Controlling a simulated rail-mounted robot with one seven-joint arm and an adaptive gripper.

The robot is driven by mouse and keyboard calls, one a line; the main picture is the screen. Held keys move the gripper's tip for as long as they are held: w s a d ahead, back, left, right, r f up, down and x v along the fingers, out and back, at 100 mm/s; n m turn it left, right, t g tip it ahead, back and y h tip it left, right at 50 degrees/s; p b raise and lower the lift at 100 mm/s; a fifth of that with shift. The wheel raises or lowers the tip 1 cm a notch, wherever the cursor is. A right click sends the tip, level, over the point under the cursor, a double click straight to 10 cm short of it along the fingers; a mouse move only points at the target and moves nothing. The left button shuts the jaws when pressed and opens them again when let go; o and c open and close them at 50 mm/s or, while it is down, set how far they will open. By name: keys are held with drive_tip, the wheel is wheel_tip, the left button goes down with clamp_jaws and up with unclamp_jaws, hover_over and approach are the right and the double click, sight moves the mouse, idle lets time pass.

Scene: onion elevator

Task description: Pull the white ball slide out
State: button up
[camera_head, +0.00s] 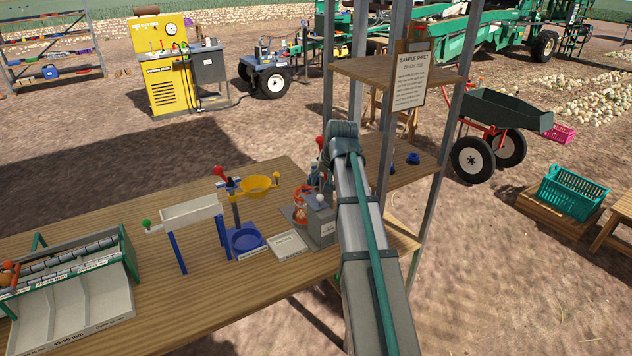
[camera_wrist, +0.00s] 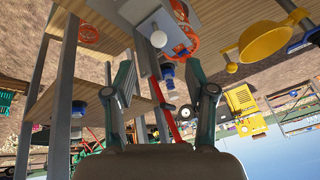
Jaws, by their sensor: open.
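The white ball (camera_wrist: 158,39) of the slide is at the top of the wrist view, against a grey box-shaped device (camera_wrist: 164,15) with orange rings beside it. In the head view the same grey device (camera_head: 319,224) stands at the bench's right part, with the small white ball (camera_head: 320,198) at its top. My gripper (camera_wrist: 162,75) is open and empty. In the wrist view the ball appears beyond its fingertips, between their lines and apart from them. In the head view my arm hides the gripper and covers the device's right side.
On the bench (camera_head: 130,322) stand a yellow funnel (camera_head: 258,187), a blue dish (camera_head: 246,240), a white trough (camera_head: 190,212) with a green ball and a roller sorter (camera_head: 75,275). A metal-post rack (camera_head: 443,160) with wooden shelves rises near my arm. A red rod (camera_wrist: 160,92) crosses behind my fingers.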

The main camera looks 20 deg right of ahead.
sight(321, 196)
drive_tip(key=p+x, duration=0.2)
drive_tip(key=x, duration=0.8)
drive_tip(key=shift+d+f, duration=0.1)
clamp_jaws()
drive_tip(key=shift+s, duration=0.1)
drive_tip(key=shift+s+d+p, duration=0.15)
drive_tip(key=shift+s+p, duration=0.05)
drive_tip(key=shift+s, duration=1.05)
drive_tip(key=shift+s+d+p, duration=0.1)
drive_tip(key=shift+s+p, duration=0.1)
drive_tip(key=shift+s, duration=1)
unclamp_jaws()
